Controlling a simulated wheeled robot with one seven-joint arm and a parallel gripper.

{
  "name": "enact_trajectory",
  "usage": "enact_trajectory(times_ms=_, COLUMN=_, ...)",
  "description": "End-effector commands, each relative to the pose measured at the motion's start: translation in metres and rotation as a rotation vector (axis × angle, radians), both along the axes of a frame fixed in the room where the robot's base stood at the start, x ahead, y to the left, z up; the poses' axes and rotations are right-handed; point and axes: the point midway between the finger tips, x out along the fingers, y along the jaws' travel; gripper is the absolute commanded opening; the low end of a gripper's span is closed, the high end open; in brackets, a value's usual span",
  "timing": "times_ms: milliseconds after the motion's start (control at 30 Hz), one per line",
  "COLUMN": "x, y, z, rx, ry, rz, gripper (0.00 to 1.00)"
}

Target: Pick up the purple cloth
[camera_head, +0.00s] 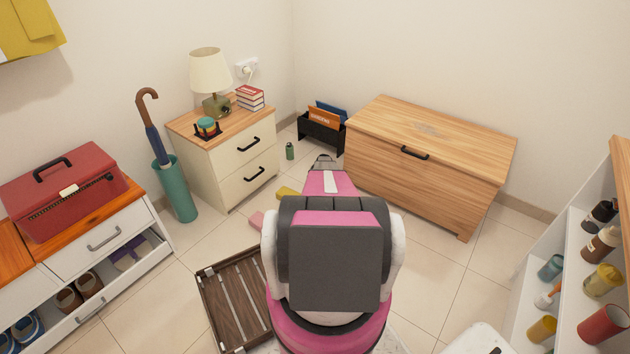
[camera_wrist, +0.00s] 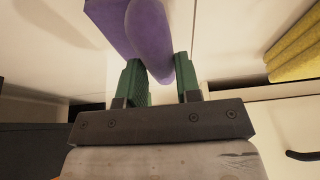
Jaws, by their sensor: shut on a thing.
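The purple cloth (camera_wrist: 150,28) fills the top middle of the wrist view as a thick folded piece with a rounded edge. Its lower end sits between the two green fingers of my gripper (camera_wrist: 160,64), which is shut on it. Part of the cloth runs out past the top of the picture. In the head view my own arm hides the cloth, and only the dark end of my gripper (camera_head: 323,162) shows beyond the pink arm link.
A yellow cloth (camera_wrist: 294,50) lies on the floor, also visible in the head view (camera_head: 286,193), near a pink piece (camera_head: 257,220). A slatted wooden tray (camera_head: 207,300) lies lower left.

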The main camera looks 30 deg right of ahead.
Motion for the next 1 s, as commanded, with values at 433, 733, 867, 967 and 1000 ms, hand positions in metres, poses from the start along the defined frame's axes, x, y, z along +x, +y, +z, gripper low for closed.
enact_trajectory(times_ms=433, x=0.021, y=0.054, z=0.063, rx=0.001, ry=-0.001, rz=0.002, gripper=0.08)
enact_trajectory(times_ms=733, x=0.040, y=0.096, z=0.090, rx=0.000, ry=0.000, rz=0.001, gripper=0.08)
enact_trajectory(times_ms=867, x=0.044, y=0.105, z=0.095, rx=0.000, ry=0.000, rz=0.001, gripper=0.08)
enact_trajectory(times_ms=967, x=0.045, y=0.107, z=0.097, rx=0.000, ry=0.000, rz=0.001, gripper=0.08)
enact_trajectory(times_ms=1000, x=0.045, y=0.108, z=0.097, rx=0.000, ry=0.000, rz=0.000, gripper=0.08)
